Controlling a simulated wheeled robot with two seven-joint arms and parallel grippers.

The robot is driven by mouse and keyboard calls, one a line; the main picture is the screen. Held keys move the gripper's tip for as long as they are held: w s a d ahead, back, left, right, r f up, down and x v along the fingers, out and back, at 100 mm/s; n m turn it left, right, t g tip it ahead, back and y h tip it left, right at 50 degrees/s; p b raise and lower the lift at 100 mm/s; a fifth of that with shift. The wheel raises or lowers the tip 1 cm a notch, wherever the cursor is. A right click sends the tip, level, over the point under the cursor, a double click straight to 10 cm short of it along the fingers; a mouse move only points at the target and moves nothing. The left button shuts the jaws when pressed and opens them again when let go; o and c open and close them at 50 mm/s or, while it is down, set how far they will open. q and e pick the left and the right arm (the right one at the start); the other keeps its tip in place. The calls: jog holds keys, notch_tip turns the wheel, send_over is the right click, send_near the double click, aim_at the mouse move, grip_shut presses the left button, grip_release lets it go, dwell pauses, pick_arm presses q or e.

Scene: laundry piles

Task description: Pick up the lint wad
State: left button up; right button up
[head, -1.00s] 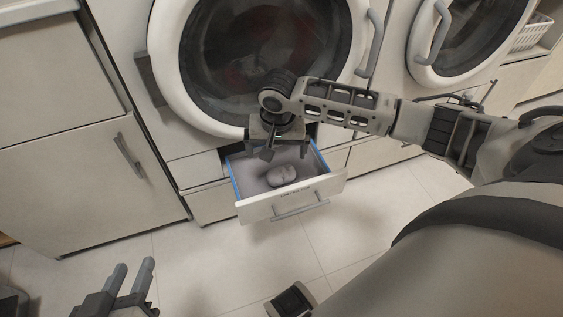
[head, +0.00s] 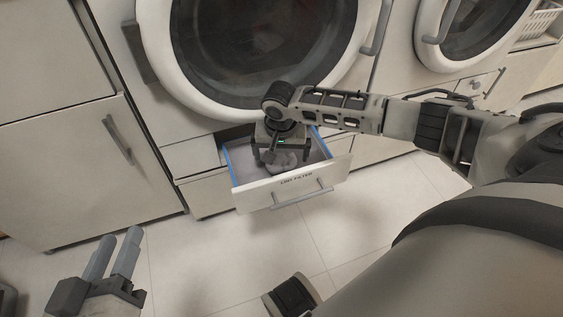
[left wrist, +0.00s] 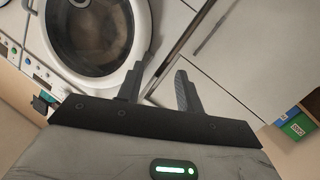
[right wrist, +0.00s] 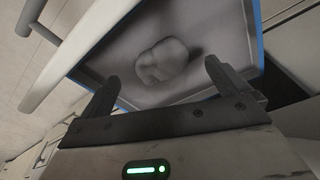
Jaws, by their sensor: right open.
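The lint wad (head: 283,159) is a grey, rounded lump lying in the open lint filter drawer (head: 262,195) below the washer door. In the right wrist view the lint wad (right wrist: 164,60) lies on the drawer floor, beyond and between my fingers. My right gripper (head: 281,160) is open and points down over the drawer, with its fingers on either side of the wad in the head view. The right gripper (right wrist: 160,80) holds nothing. My left gripper (head: 124,246) is open and empty, low at the left, away from the drawer. Its fingers (left wrist: 158,88) are apart.
The drawer's front panel with its handle (head: 303,200) and its blue-edged sides surround the wad. The round washer door (head: 150,60) is just above and behind my right gripper. A cabinet (head: 70,170) stands at the left. The tiled floor (head: 230,255) in front is clear.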

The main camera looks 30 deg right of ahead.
aim_at(282, 159)
jog(key=f+b, duration=0.1)
jog(key=f, duration=0.1)
jog(key=w+d+f+b, duration=0.1)
jog(key=f, duration=0.1)
jog(key=shift+w+f+b, duration=0.1)
jog(key=shift+b, duration=0.2)
jog(key=shift+f, duration=0.2)
pick_arm(q)
jog(key=shift+w+d+r+n+t+h, duration=0.15)
jog(key=shift+d+r+n+t+h, duration=0.15)
jog(key=shift+r+n+t+h, duration=0.3)
pick_arm(e)
jog(key=c, duration=1)
jog(key=shift+c, duration=0.2)
pick_arm(q)
jog(key=shift+r, duration=0.15)
pick_arm(e)
jog(key=shift+r, duration=0.2)
